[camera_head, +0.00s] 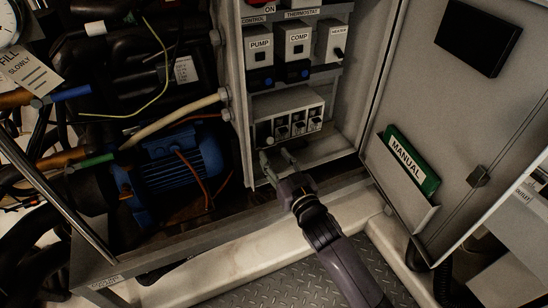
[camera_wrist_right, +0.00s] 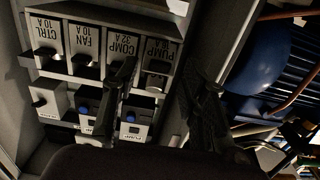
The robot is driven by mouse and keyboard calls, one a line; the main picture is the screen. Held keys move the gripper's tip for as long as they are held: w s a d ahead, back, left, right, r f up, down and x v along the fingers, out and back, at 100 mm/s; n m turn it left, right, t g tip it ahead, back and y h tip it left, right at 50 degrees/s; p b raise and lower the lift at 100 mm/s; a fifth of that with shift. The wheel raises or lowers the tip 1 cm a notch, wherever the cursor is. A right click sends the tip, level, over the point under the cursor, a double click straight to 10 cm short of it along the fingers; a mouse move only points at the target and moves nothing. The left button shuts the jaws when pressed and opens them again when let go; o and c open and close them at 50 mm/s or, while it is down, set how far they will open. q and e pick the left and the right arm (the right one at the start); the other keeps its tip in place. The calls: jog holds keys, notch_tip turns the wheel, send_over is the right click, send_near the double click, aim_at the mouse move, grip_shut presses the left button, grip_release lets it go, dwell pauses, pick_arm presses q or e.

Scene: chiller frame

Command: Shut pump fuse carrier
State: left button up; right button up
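The fuse block (camera_head: 290,112) is a pale box low in the open cabinet, with a row of dark carriers along its lower front. The pump fuse carrier (camera_head: 267,135) is at its left end. My right gripper (camera_head: 275,154) is open and empty, just below the block's left end. In the wrist view its fingers (camera_wrist_right: 160,80) show on either side of the pump carrier, apparently apart from it. How far the carrier is tilted is unclear. My left gripper is out of view.
Above the block are the PUMP (camera_head: 260,58), COMP (camera_head: 296,50) and HEATER switches. The cabinet door (camera_head: 440,90) stands open at right, with a green manual (camera_head: 408,160) in its pocket. A blue motor (camera_head: 175,165), pipes and cables are left of the cabinet wall.

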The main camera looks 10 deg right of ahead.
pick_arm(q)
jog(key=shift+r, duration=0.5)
pick_arm(e)
jog(key=shift+x, duration=0.75)
jog(key=shift+c, duration=0.2)
jog(key=c, duration=0.8)
jog(key=shift+r, duration=0.1)
grip_shut()
jog(key=p, duration=0.3)
jog(key=shift+w+r+g, duration=0.1)
jog(key=shift+r+g, duration=0.2)
jog(key=shift+r, duration=0.05)
pick_arm(q)
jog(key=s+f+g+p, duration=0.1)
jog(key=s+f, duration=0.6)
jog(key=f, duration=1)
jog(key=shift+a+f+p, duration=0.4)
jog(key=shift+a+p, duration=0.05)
jog(key=shift+p, duration=0.35)
pick_arm(e)
jog(key=shift+w+d+r+g, duration=0.1)
jog(key=shift+r+g, duration=0.05)
jog(key=shift+g, duration=0.25)
jog(key=o, duration=0.8)
grip_release()
jog(key=shift+d, duration=0.1)
jog(key=shift+o, duration=0.2)
